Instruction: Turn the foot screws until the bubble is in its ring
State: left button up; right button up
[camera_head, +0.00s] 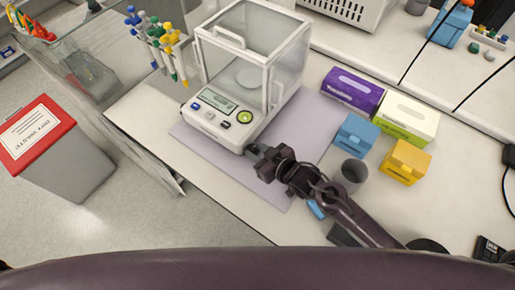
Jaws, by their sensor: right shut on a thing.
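The analytical balance (225,112), white with a clear glass draft shield, stands on a pale lilac mat (285,130). A round yellow-green bubble level (244,117) sits at the right of its front panel, beside the grey display (214,101). The bubble is too small to place against its ring. My right gripper (255,154) is at the balance's lower front right corner, shut on what appears to be the foot screw there. The screw is hidden by the gripper. Other foot screws cannot be made out. My left gripper is not in view.
Pipettes (160,45) hang left of the balance. Purple (353,91) and green-white (408,119) boxes, blue (355,136) and yellow (405,161) boxes and a dark grey cup (350,174) stand to the right, near my right arm. The front left bench is clear.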

jog(key=o, duration=1)
jog(key=shift+c, duration=0.2)
jog(key=b+v, duration=0.1)
jog(key=v, duration=0.5)
jog(key=shift+s+d, duration=0.25)
jog(key=shift+s, duration=0.05)
jog(key=shift+s+d+r+b, duration=0.3)
jog(key=shift+s+r, duration=0.05)
jog(key=shift+r, duration=0.05)
